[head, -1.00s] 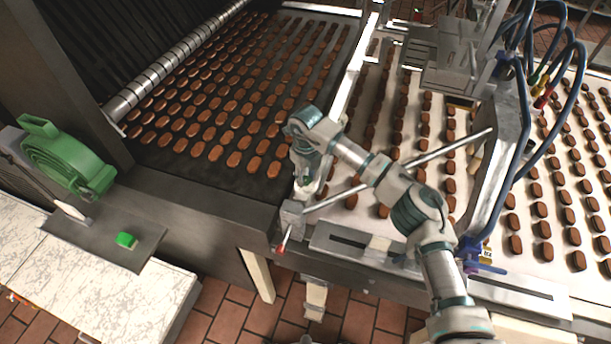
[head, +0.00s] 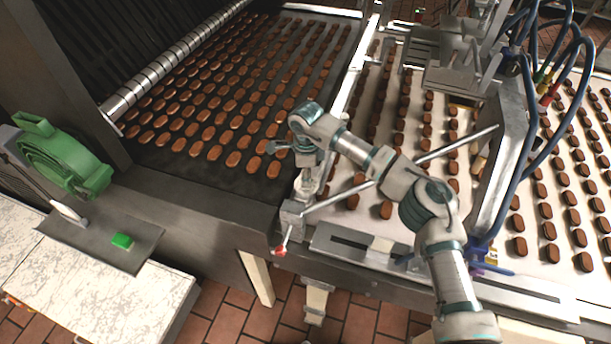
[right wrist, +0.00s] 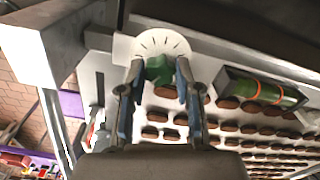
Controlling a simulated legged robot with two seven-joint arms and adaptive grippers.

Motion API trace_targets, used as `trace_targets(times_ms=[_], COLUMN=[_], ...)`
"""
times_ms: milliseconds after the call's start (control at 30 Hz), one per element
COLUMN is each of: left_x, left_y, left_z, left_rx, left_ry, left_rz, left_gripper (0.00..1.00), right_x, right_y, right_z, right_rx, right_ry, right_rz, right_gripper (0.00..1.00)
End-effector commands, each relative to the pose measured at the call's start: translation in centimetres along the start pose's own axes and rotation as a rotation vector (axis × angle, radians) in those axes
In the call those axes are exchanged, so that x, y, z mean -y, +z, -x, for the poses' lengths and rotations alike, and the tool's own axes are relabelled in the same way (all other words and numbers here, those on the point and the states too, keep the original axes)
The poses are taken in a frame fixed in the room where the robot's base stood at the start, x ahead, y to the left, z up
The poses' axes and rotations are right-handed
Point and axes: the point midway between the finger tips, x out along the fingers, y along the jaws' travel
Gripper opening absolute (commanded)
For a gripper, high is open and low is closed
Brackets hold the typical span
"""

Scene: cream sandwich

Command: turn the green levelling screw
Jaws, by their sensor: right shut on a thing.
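The green levelling screw (right wrist: 158,70) shows in the right wrist view, in front of a white round dial with dark tick marks (right wrist: 157,42). My right gripper (right wrist: 157,80) has its two fingers on either side of the screw's head and is shut on it. In the head view my right gripper (head: 308,182) points down at the corner of the conveyor frame. The screw is hidden there behind the gripper and wrist. My left gripper is not in view.
Brown biscuits in rows lie on the dark belt (head: 262,187) and the pale belt right of the gripper. A thin metal rod (head: 425,158) crosses behind my right arm. A green cylinder with orange bands (right wrist: 258,92) sits close right of the fingers. Blue hoses (head: 527,110) hang at right.

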Motion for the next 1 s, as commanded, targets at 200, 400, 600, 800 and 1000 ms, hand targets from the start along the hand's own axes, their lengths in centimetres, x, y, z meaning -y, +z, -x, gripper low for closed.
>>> trace_targets(times_ms=[200, 400, 600, 800, 1000], left_x=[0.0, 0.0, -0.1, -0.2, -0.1], left_y=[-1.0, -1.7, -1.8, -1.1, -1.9], left_z=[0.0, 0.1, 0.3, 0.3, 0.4], left_rx=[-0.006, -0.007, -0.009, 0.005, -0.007], left_ry=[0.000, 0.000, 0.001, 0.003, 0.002], left_rz=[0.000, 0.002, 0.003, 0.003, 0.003], left_gripper=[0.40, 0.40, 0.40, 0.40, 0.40], right_x=[0.1, 0.1, 0.2, 0.2, 0.3], right_y=[-0.2, -0.2, -0.2, -0.2, -0.2], right_z=[-0.3, -0.3, -0.4, -0.4, -0.4], right_rx=[-0.005, -0.005, -0.006, -0.006, -0.006], right_ry=[0.003, 0.003, 0.002, 0.002, 0.002], right_rz=[0.198, 0.361, 0.483, 0.557, 0.588], right_gripper=[0.00, 0.00, 0.00, 0.00, 0.00])
